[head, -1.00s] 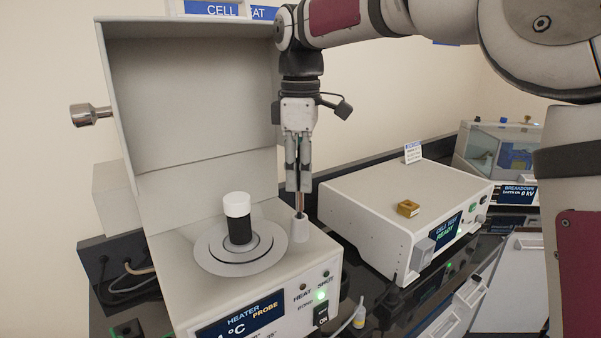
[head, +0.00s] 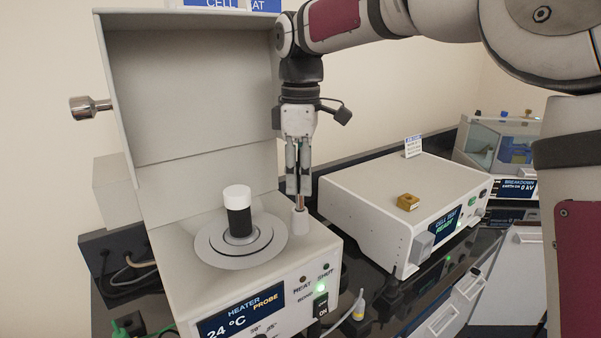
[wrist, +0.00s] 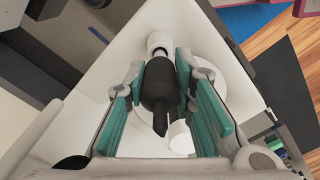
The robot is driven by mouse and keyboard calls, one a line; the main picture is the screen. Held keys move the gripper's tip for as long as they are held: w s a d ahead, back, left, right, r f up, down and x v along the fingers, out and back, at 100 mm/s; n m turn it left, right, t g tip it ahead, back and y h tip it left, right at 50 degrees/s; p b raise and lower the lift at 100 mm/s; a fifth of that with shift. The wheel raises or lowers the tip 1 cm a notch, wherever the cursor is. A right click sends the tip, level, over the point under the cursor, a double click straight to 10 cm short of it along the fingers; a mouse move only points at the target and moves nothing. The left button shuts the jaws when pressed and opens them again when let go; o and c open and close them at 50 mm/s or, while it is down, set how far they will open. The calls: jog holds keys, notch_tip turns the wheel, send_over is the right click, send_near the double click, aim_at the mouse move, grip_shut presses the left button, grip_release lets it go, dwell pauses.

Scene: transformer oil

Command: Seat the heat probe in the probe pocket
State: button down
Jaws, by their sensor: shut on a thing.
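The heat probe has a black handle (wrist: 158,92) and a thin metal shaft (head: 299,201). My gripper (head: 299,190) is shut on the handle and holds the probe upright, pointing down. The probe pocket (head: 298,224) is a small white post on the heater's top, to the right of the round plate. The shaft meets the pocket's top, with a short length showing between the fingertips and the pocket. How deep the tip sits inside is hidden. In the wrist view the white pocket (wrist: 158,42) shows just past the handle's far end.
A black cup with a white cap (head: 237,210) stands on the heater's round plate (head: 210,246), left of my gripper. The raised lid (head: 190,95) stands behind. The heater's display (head: 240,313) reads 24 °C. A cell-test box (head: 370,195) stands to the right with a small brass block (head: 408,202).

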jog(key=shift+f, duration=1.75)
jog(key=c, duration=1.3)
grip_release()
notch_tip(320, 180, up, 11)
jog(key=shift+r, duration=0.5)
